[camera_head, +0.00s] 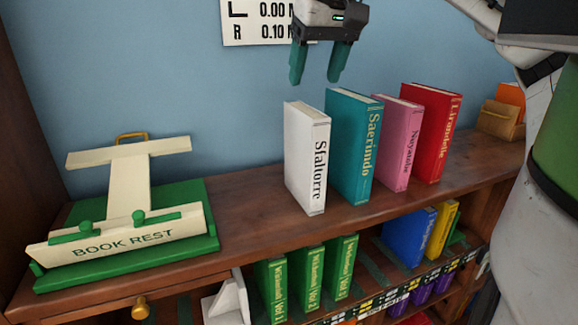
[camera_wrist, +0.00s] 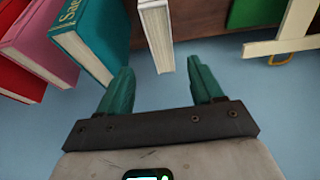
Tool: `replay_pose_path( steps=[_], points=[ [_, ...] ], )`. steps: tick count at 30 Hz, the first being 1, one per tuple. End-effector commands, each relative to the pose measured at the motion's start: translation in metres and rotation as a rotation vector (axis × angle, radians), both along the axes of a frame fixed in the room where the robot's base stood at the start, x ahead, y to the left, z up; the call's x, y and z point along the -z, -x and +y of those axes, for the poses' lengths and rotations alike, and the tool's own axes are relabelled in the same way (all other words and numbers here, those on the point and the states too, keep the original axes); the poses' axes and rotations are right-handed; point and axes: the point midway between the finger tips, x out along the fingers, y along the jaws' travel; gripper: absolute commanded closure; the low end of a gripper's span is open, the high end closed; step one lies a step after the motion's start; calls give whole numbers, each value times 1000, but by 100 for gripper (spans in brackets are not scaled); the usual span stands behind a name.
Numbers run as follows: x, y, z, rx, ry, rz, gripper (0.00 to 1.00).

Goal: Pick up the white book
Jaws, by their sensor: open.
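The white book (camera_head: 307,165), with "Sfaltorre" on its spine, stands upright on the wooden shelf top, at the left end of a row of books. In the wrist view the white book (camera_wrist: 156,35) shows at the top middle, beyond the fingertips. My gripper (camera_head: 315,80) is open and empty, above and behind the row, in front of the blue wall. Its two green fingers also show in the wrist view (camera_wrist: 160,78), apart, with the book's near end roughly in line with the gap between them. They do not appear to touch any book.
A teal book (camera_head: 353,148) stands close right of the white one, then a pink book (camera_head: 398,140) and a red book (camera_head: 430,130). A cream and green book rest (camera_head: 130,225) stands at left, with free shelf between. Green books (camera_head: 305,275) stand on the lower shelf.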

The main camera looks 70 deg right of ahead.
Motion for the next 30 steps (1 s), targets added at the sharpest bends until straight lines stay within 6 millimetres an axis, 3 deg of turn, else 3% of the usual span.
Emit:
replay_pose_path(
  steps=[12, 19, 30],
  points=[
    [47, -10, -14, 6, -1, 5, 34],
    [61, -15, -18, 6, 0, 4, 34],
    [101, -26, -27, 5, 1, 2, 34]
  ],
)
